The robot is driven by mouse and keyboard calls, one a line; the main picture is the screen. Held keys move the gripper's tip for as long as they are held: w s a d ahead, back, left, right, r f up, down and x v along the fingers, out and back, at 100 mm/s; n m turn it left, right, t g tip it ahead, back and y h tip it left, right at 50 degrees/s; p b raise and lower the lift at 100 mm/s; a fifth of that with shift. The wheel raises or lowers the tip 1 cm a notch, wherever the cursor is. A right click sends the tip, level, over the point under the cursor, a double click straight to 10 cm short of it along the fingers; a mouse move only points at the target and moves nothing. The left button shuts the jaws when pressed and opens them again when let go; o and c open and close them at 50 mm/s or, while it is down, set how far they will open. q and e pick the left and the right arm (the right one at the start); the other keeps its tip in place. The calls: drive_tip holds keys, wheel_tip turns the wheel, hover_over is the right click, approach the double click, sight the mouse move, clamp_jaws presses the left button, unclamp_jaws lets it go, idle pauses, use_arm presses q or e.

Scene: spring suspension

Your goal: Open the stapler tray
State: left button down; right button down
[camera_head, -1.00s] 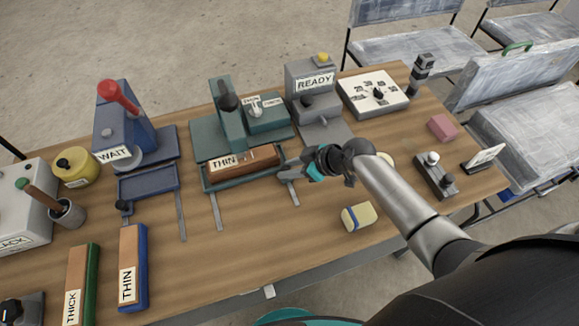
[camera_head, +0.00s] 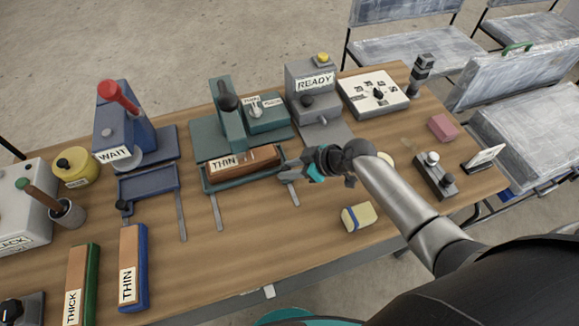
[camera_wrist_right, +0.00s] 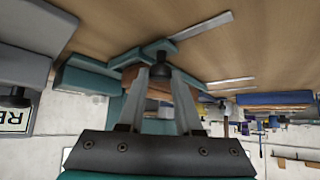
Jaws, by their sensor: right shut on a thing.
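A green stapler (camera_head: 226,128) with a dark knob on its lever stands at the back middle of the table. Its green tray (camera_head: 242,184) is in front of it and holds a brown block (camera_head: 252,159) labelled THIN. My right gripper (camera_head: 286,171) is at the tray's right end. In the right wrist view its fingers (camera_wrist_right: 161,74) are shut on a dark knob (camera_wrist_right: 160,71) at the end of the green tray (camera_wrist_right: 128,59). The fingers and wrist partly hide the knob in the head view. My left gripper is not in view.
A blue WAIT machine (camera_head: 128,128) with a blue tray (camera_head: 148,182) stands left. A grey READY machine (camera_head: 312,85) is behind my right gripper. Metal strips (camera_head: 215,212) lie before the machines. The front middle is mostly clear.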

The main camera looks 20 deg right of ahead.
drive_tip(key=s+p, duration=0.3)
drive_tip(key=s, duration=0.6)
drive_tip(key=shift+s+d, duration=0.1)
drive_tip(key=shift+d, duration=0.1)
drive_tip(key=c, duration=0.6)
unclamp_jaws()
drive_tip(key=p+v, duration=0.1)
drive_tip(key=v, duration=1.4)
drive_tip(key=shift+r, duration=0.1)
